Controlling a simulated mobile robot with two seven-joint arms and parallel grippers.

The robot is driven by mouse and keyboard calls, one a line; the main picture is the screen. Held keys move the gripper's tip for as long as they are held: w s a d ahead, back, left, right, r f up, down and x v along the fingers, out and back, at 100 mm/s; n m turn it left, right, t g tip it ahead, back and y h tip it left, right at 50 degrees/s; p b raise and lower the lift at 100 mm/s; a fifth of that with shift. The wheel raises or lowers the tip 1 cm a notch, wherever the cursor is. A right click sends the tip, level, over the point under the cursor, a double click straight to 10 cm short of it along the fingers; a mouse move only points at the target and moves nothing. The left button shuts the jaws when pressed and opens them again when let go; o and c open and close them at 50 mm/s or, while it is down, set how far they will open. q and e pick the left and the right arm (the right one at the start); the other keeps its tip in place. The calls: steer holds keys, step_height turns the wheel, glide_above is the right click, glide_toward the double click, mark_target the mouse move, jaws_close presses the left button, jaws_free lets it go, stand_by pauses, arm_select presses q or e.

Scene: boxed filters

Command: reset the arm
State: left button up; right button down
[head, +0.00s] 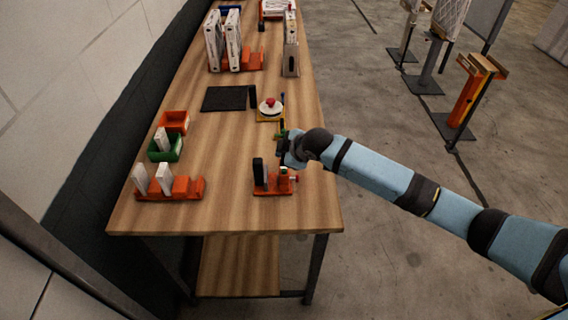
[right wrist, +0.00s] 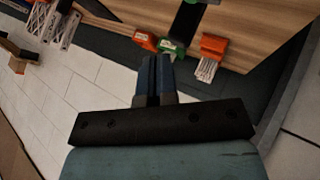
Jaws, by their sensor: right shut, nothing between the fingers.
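My right arm reaches in from the right in the head view. Its right gripper (head: 283,149) is over the right part of the wooden table (head: 220,150), beyond the near orange fixture that carries a black block (head: 259,171). In the right wrist view the two dark blue fingers of the right gripper (right wrist: 154,78) are side by side and shut, with nothing held. The fingertips in the head view are small and partly hidden by the wrist. My left gripper is in neither view.
An orange rack (head: 184,188) with white boxes, a green bin (head: 166,155) and an orange bin (head: 175,118) stand along the table's left side. A black mat (head: 224,99) and a red button (head: 270,102) lie farther back. White boxes (head: 214,42) stand behind. The table's middle is clear.

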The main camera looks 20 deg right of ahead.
steer(key=shift+r, duration=0.85)
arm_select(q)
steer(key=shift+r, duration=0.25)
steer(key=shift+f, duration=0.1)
arm_select(e)
steer(key=shift+f, duration=0.1)
steer(key=s+a+f+m+y, duration=0.1)
steer(key=s+a+f+m, duration=0.1)
steer(key=s+a+f, duration=0.4)
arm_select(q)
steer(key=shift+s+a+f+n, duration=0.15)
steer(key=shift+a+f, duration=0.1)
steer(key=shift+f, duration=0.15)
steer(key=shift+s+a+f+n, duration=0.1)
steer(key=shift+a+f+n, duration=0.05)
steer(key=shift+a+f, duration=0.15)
arm_select(e)
steer(key=s+d+f+m+t, duration=0.1)
steer(key=s+d+f+m, duration=0.1)
steer(key=s, duration=0.7)
steer(key=s+d+f+m+h, duration=0.1)
steer(key=s+d+f+m, duration=0.2)
steer(key=s, duration=0.7)
steer(key=s+d+f+m+t+h, duration=0.1)
steer(key=s+f+m, duration=0.3)
steer(key=s, duration=0.5)
steer(key=shift+s+d+f+m+t, duration=0.15)
steer(key=shift+d+f+m+t, duration=0.2)
steer(key=shift+d+f, duration=0.45)
steer(key=shift+a, duration=0.1)
